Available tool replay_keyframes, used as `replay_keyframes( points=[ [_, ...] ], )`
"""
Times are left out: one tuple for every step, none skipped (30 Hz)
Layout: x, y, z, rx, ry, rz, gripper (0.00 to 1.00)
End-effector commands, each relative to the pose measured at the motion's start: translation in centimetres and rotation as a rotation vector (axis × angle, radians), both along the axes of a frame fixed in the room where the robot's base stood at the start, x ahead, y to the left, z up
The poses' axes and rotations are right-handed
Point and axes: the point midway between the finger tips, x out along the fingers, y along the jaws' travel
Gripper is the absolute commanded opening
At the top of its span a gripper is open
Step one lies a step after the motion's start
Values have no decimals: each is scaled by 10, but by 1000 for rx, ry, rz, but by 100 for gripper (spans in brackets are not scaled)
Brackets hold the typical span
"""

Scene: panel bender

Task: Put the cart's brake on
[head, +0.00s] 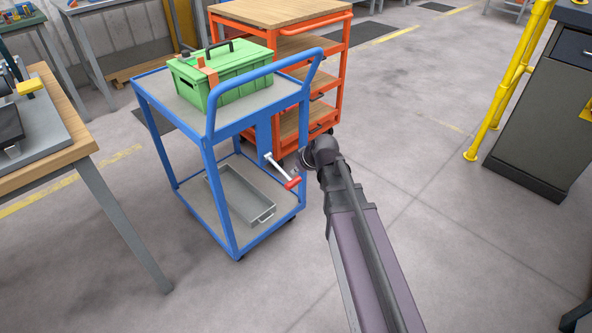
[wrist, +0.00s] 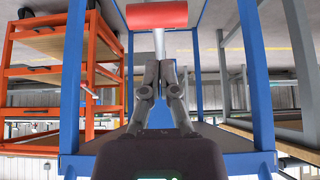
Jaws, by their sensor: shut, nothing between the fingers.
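The blue cart (head: 219,182) stands on the floor in the middle of the head view, with a blue push handle. Its brake lever, a silver rod with a red grip (head: 292,183), slants down and to the right from the cart's near upright panel. In the wrist view the red grip (wrist: 157,14) is at the top centre, with its rod running toward my fingers. My gripper (wrist: 161,66) is shut and empty, its fingertips close to the rod; I cannot tell whether they touch. In the head view my wrist mostly hides the gripper, just right of the lever.
A green toolbox (head: 230,78) sits on the cart's top shelf and a grey tray (head: 239,196) on the lower one. An orange cart (head: 340,75) stands close behind. A workbench (head: 75,150) is at left, a yellow rail (head: 508,85) at right.

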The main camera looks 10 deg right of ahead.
Motion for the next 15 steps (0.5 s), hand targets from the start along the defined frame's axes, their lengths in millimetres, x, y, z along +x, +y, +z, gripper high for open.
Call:
replay_keyframes(
  points=[
    [-7, -4, 9, 0, 1, -2, 0],
    [-9, -6, 11, 0, 1, -2, 0],
    [-12, -8, 15, 0, 1, -2, 0],
    [-14, -10, 17, 0, 1, -2, 0],
    [-17, -12, 20, 0, 1, -2, 0],
    [-20, -14, 23, 0, 1, -2, 0],
    [-22, -16, 26, 0, 1, -2, 0],
    [-24, -17, 28, -1, 1, -1, 0],
    [-27, -19, 31, -1, 1, -1, 0],
    [-29, -21, 34, 0, 1, -1, 0],
    [-31, -22, 36, 0, 1, -2, 0],
    [-34, -25, 40, 0, 1, -2, 0],
    [-36, -26, 42, 0, 1, -2, 0],
    [-38, -28, 45, 0, 1, -2, 0],
    [-41, -30, 48, 0, 0, -2, 0]
  ],
)
